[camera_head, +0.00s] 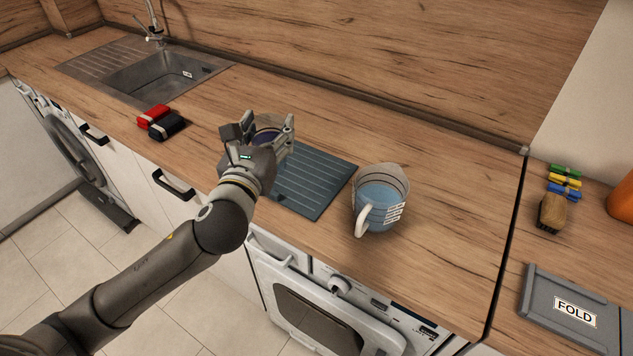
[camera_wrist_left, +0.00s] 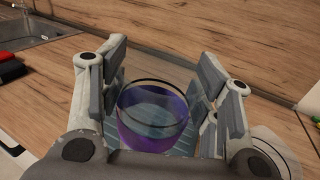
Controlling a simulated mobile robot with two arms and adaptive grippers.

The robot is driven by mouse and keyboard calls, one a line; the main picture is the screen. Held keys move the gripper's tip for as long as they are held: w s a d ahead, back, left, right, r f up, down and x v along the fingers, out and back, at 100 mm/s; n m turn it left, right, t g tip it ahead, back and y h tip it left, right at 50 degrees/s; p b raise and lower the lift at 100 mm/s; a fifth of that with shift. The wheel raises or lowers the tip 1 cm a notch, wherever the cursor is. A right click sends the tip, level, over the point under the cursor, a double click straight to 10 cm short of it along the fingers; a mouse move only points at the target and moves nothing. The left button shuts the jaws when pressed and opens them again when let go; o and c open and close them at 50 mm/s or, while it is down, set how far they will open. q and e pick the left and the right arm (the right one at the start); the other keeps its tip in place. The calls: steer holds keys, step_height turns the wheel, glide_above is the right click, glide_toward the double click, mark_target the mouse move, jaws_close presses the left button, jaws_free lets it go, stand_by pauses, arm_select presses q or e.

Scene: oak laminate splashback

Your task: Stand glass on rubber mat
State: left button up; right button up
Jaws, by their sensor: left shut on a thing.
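The glass is a clear tumbler with a dark rim and purple lower part (camera_wrist_left: 152,115). In the head view it is mostly hidden by my left gripper (camera_head: 266,132), with a bit of dark purple showing (camera_head: 267,135). My left gripper is shut on the glass, one finger on each side in the left wrist view (camera_wrist_left: 160,92). The glass looks upright. The rubber mat (camera_head: 310,185) is dark blue-grey and ribbed, flat on the wooden counter. The glass is over the mat's left part; I cannot tell whether its base touches. My right gripper is not in view.
A blue jug with a clear upper wall and white handle (camera_head: 378,208) stands close right of the mat. Red (camera_head: 153,115) and black (camera_head: 167,127) items lie left, near the sink (camera_head: 155,75). A grey FOLD board (camera_head: 545,298) lies far right.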

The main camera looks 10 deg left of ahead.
arm_select(q)
steer(key=shift+w+f, duration=0.15)
steer(key=shift+w, duration=0.1)
steer(key=shift+w+d+f+b, duration=0.1)
steer(key=shift+w+d+f, duration=0.05)
steer(key=shift+w+f, duration=2.1)
steer(key=shift+w+d+f+b, duration=0.1)
steer(key=shift+w+d+f, duration=0.05)
steer(key=shift+w+f, duration=2.05)
steer(key=shift+w+d+f+b, duration=0.1)
steer(key=shift+w+d+f, duration=0.05)
steer(key=shift+w+f, duration=2.1)
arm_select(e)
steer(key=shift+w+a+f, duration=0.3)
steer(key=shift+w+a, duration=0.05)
arm_select(q)
steer(key=shift+w+r, duration=0.1)
steer(key=o, duration=1.5)
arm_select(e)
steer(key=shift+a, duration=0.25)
arm_select(q)
steer(key=shift+r, duration=0.1)
steer(key=s, duration=1.2)
steer(key=shift+d+b, duration=0.25)
steer(key=shift+b, duration=0.15)
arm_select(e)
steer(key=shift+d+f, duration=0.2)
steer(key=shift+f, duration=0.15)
